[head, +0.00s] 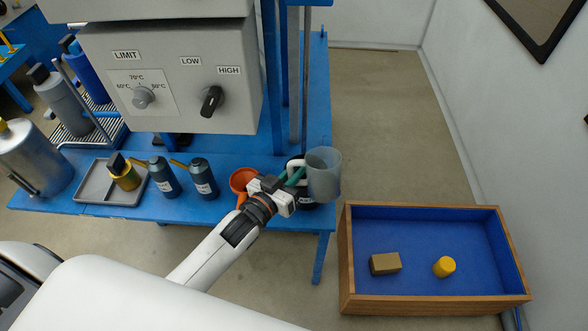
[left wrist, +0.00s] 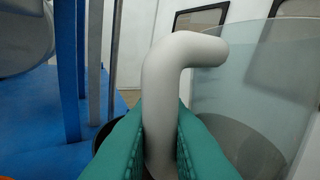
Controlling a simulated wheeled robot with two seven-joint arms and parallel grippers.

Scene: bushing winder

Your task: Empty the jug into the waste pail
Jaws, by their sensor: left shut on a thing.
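The jug (head: 323,172) is a translucent grey vessel with a pale handle, near the right end of the blue bench. It looks roughly upright. My left gripper (head: 294,178) is shut on its handle; in the left wrist view the green finger pads (left wrist: 160,145) clasp the white handle (left wrist: 165,90). The jug's clear wall (left wrist: 255,75) shows there, with a darker area low down; I cannot tell whether that is its contents. A black container (head: 304,203) with a pale label, possibly the waste pail, is partly hidden below and behind the jug and gripper. My right gripper is out of view.
An orange cup or funnel (head: 241,180) stands just left of my gripper. Two dark bottles (head: 203,178) and a grey tray (head: 92,188) stand farther left. A grey control box (head: 175,75) overhangs the bench. A wooden-rimmed blue bin (head: 430,211) stands right of the bench.

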